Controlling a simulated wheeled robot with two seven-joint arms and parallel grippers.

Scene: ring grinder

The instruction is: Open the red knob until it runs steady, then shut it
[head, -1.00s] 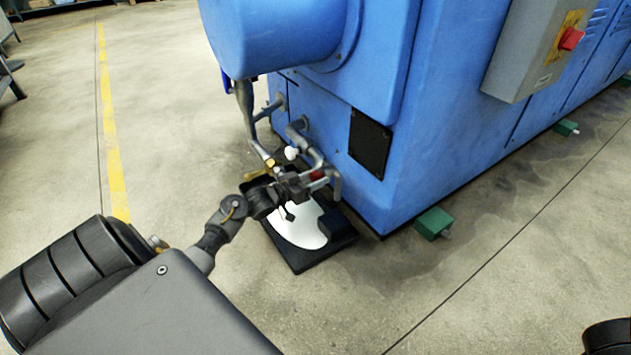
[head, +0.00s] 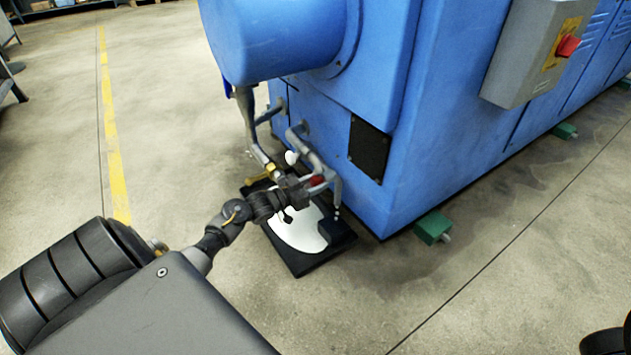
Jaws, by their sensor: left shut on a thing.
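The red knob (head: 318,181) sits on the grey pipework low on the blue machine's side. My left gripper (head: 309,184) reaches in from the lower left and is shut on the red knob, hiding much of it. Just right of the knob, a grey spout (head: 337,190) points down. Small pale drops (head: 337,213) show below its mouth, apart from one another. Under it lies a black tray (head: 307,262) with a white pool (head: 297,232) in it. My right gripper is not in view.
The blue machine (head: 430,120) stands close behind the pipes. A white knob (head: 291,157) and a brass-coloured fitting (head: 271,168) are near my gripper. A grey box with a red switch (head: 567,45) hangs at the upper right. The floor in front is clear.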

